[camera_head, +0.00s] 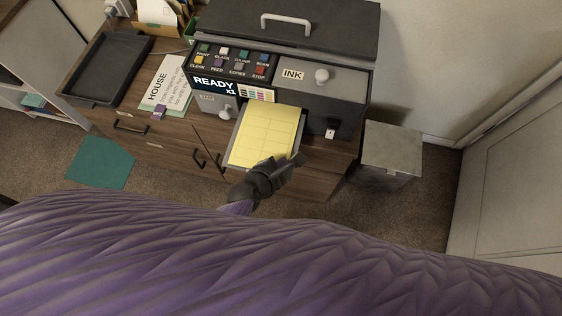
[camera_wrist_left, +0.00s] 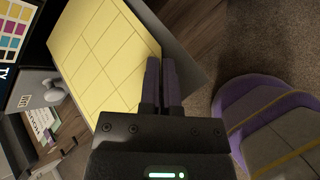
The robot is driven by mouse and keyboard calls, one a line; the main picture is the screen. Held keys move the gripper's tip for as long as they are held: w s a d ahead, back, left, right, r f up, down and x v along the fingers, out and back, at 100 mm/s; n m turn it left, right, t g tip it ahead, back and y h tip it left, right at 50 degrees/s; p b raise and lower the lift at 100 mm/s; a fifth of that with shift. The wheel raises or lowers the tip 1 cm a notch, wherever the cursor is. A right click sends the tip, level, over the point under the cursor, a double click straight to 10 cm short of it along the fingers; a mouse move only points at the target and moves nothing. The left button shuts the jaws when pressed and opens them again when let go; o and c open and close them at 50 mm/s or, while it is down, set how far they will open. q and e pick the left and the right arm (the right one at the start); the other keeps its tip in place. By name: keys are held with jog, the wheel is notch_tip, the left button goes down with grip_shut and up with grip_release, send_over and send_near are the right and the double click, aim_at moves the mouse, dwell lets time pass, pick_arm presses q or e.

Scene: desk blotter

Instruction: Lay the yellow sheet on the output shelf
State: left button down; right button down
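The yellow sheet (camera_head: 265,136), printed with a grid, lies over the grey output shelf (camera_head: 301,128) at the front of the printer. The shelf's rim shows beside it. In the left wrist view the yellow sheet (camera_wrist_left: 100,55) fills the upper left, with the grey shelf (camera_wrist_left: 193,62) to its right. My left gripper (camera_head: 297,159) is at the sheet's near right corner. In the left wrist view its fingers (camera_wrist_left: 162,62) are close together at that corner and seem shut on it. I cannot tell whether the sheet rests fully flat. My right gripper is not in view.
The dark printer (camera_head: 325,88) with buttons and an INK lid stands behind the shelf on a wooden cabinet (camera_head: 185,145). A black tray (camera_head: 108,68) and a HOUSE sheet (camera_head: 166,88) lie to the left. A grey bin (camera_head: 390,150) stands to the right. A teal mat (camera_head: 101,163) lies on the floor.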

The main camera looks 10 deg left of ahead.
pick_arm(q)
jog(key=c, duration=0.8)
grip_release()
jog(key=shift+o, duration=0.2)
jog(key=p+v, duration=0.4)
jog(key=v, duration=0.6)
jog(key=shift+p, duration=0.3)
